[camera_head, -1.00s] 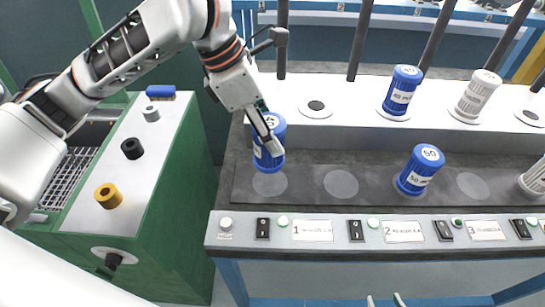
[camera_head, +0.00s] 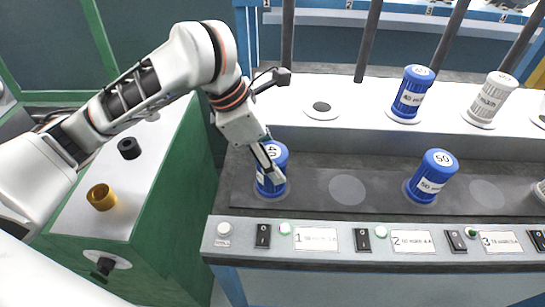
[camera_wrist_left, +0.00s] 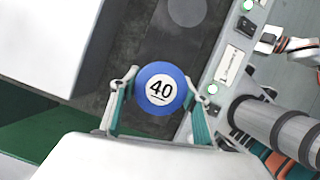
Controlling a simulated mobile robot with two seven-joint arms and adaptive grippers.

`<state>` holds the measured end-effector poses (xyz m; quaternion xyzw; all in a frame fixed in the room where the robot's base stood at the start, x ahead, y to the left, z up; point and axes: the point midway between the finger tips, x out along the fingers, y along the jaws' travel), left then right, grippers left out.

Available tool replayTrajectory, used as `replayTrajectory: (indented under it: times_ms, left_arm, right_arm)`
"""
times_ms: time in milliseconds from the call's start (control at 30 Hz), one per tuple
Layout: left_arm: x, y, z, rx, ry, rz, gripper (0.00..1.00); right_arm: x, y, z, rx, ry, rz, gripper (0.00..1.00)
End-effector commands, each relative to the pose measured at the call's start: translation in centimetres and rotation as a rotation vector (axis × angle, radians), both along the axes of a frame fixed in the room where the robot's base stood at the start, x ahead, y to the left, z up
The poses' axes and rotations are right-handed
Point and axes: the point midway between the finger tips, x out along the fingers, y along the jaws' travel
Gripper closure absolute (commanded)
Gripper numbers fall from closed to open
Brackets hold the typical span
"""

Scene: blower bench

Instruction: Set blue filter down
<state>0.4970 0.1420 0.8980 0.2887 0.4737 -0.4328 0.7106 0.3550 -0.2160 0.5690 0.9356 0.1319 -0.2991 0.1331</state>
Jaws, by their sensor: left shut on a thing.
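The blue filter (camera_head: 272,172) stands upright at the left end of the dark strip, over the left light disc. Its round top, marked 40, shows in the left wrist view (camera_wrist_left: 160,89). My left gripper (camera_head: 270,164) reaches down to it from the upper left. In the left wrist view its two fingers (camera_wrist_left: 160,101) are on opposite sides of the filter, shut on it. The filter's base appears to be on the strip, though contact is hard to tell. My right gripper is not in view.
Another blue filter (camera_head: 431,177) stands on the strip further right. A blue filter (camera_head: 411,94) and a white one (camera_head: 490,100) stand on the back ledge. An empty light disc (camera_head: 347,187) lies between the two front filters. A control panel (camera_head: 350,240) with switches runs along the front.

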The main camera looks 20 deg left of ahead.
Motion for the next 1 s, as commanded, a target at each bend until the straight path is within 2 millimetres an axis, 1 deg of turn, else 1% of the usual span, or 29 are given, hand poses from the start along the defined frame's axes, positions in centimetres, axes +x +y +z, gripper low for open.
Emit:
replayTrajectory:
  times_ms: [33,100,400,533,667,800,1000]
  left_arm:
    - [0.0,0.0,-0.2,0.000,0.001,0.000,0.52]
    - [0.0,0.0,-0.1,0.000,0.001,0.000,0.38]
    - [0.0,0.0,-0.1,0.000,0.001,0.000,0.38]
    - [0.0,0.2,0.6,0.000,-0.003,0.001,0.38]
    - [-0.3,0.8,2.6,0.002,-0.008,0.002,0.38]
    - [-0.8,1.8,5.5,0.002,-0.010,0.003,0.38]
    - [-1.6,3.1,9.0,0.002,-0.007,0.002,0.38]
  right_arm:
    - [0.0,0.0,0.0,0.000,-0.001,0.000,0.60]
    - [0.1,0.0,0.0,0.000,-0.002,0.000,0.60]
    - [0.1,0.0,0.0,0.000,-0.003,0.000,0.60]
    - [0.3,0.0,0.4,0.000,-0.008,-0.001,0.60]
    - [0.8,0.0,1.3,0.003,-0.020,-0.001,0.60]
    - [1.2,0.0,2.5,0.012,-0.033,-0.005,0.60]
    - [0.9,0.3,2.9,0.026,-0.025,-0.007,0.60]
